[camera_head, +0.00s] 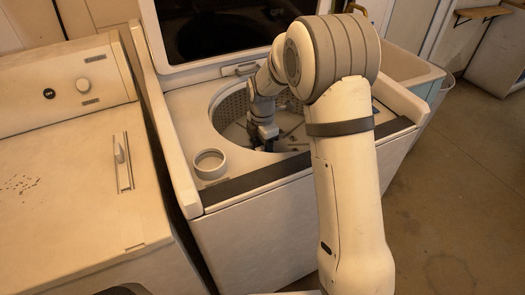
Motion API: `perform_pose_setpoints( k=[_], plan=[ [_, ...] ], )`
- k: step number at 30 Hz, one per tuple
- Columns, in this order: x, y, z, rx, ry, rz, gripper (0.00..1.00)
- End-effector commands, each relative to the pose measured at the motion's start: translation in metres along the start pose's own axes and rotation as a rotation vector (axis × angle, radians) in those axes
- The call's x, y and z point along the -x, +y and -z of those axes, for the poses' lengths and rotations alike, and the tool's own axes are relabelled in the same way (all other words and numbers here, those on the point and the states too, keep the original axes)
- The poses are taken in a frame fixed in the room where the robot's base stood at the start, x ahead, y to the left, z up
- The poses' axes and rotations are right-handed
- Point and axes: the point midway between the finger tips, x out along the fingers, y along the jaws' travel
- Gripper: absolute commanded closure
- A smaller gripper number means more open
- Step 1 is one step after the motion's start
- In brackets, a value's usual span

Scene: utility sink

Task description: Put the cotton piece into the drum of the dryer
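A white top-loading machine (255,235) stands in the middle with its lid raised. Its round drum (234,110) is open and has a perforated metal wall. My arm reaches over the machine from the right, and my gripper (267,142) points down inside the drum opening. The gripper is small and dark there, and I cannot tell whether its fingers are open or shut. I cannot make out the cotton piece. Part of the drum floor is hidden behind my arm and the front rim. The pictures do not make clear which machine is the dryer.
A second white machine (70,180) with a knob (83,85) and a sliding handle (122,160) stands close at the left. A round white ring (209,164) sits on the open machine's front-left top. A pale basin (410,68) is behind right. The right floor (465,180) is clear.

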Motion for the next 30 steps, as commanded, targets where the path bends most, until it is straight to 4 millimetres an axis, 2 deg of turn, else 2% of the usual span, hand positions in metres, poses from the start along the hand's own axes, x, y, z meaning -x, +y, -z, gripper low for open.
perform_pose_setpoints(
  k=[1,3,15,30],
  plan=[
    [0.014,0.002,0.000,0.000,-0.002,-0.007,0.83],
    [0.029,0.002,0.001,0.001,-0.002,-0.007,0.83],
    [0.093,0.001,0.001,0.001,-0.001,-0.003,0.83],
    [0.150,0.001,0.001,0.001,-0.001,-0.003,0.83]
  ],
)
